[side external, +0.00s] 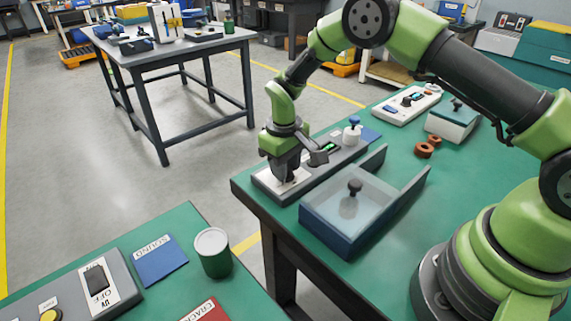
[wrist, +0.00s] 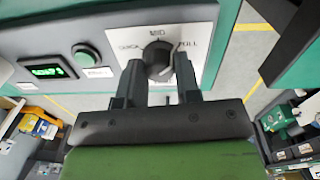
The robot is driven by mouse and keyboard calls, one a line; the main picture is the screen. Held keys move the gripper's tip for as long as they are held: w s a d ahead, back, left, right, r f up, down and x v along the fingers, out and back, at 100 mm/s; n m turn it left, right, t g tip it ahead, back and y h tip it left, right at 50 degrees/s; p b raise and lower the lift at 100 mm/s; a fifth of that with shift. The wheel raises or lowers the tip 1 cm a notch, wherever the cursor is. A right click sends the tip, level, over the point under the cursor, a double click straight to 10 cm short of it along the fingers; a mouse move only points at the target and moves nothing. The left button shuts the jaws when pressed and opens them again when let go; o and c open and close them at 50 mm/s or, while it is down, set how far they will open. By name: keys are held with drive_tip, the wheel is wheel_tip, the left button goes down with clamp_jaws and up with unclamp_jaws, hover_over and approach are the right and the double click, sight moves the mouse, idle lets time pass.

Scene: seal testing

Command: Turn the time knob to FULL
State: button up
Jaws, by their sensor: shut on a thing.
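The time knob (wrist: 158,60) is dark and round and sits on a white dial plate (wrist: 196,32) in the wrist view. The plate reads QUICK at left, a partly blurred label at top, and FULL at right. The way the knob points is not clear. My gripper (wrist: 158,66) is shut on the knob, one finger on each side. In the side external view my gripper (side external: 287,176) points down onto the near-left end of the grey control panel (side external: 318,166). There it hides the knob.
A green display (wrist: 47,72) and a round green button (wrist: 86,56) sit left of the dial. A blue chamber with a clear lid (side external: 335,207) stands close beside the panel. A white bottle with a blue top (side external: 352,134) stands behind. The bench's edge is close.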

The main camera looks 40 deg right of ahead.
drive_tip(key=shift+m, duration=0.8)
drive_tip(key=o, duration=0.9)
wheel_tip(320, 180, up, 10)
drive_tip(key=shift+a, duration=0.15)
drive_tip(key=shift+r, duration=0.1)
